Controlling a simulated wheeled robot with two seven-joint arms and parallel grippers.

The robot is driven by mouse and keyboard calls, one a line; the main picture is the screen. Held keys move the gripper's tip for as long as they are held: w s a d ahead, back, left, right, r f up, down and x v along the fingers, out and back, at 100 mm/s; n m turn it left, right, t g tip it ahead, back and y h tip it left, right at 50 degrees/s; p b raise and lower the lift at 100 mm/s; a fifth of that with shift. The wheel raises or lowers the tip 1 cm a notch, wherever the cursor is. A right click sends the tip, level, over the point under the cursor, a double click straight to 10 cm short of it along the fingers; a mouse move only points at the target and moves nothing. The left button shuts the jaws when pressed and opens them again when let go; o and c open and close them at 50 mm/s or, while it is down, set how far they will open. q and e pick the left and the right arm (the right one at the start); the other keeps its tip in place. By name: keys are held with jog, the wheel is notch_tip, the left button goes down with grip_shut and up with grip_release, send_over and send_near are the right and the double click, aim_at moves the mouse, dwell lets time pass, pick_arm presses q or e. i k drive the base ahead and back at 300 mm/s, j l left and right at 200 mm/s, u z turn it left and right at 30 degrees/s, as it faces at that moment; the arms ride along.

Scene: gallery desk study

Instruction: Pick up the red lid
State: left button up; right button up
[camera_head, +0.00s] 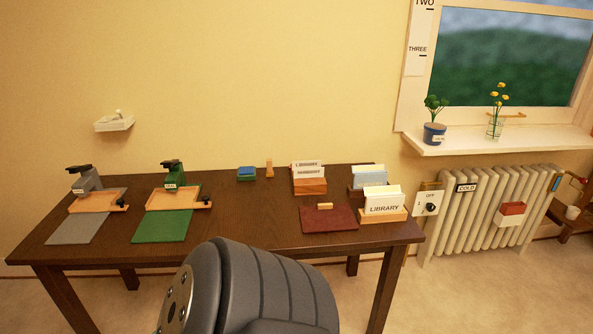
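A dark red flat lid (331,219) lies on the right part of the brown desk (263,213). A small light wooden handle (325,206) sits near its far edge. Nothing rests on the red surface and it is fully visible. Neither of my grippers shows in this view. A dark grey rounded part of my own arm fills the bottom middle and covers part of the desk's front edge.
Wooden card holders (310,186) stand behind the lid, and a LIBRARY card holder (383,214) stands close at its right. A green press (173,176) and a grey press (86,182) are at left. A radiator (490,210) is beyond the desk's right side.

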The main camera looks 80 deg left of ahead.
aim_at(324, 217)
jog(key=u, duration=2.15)
jog(key=z, duration=2.55)
jog(key=u, duration=2.55)
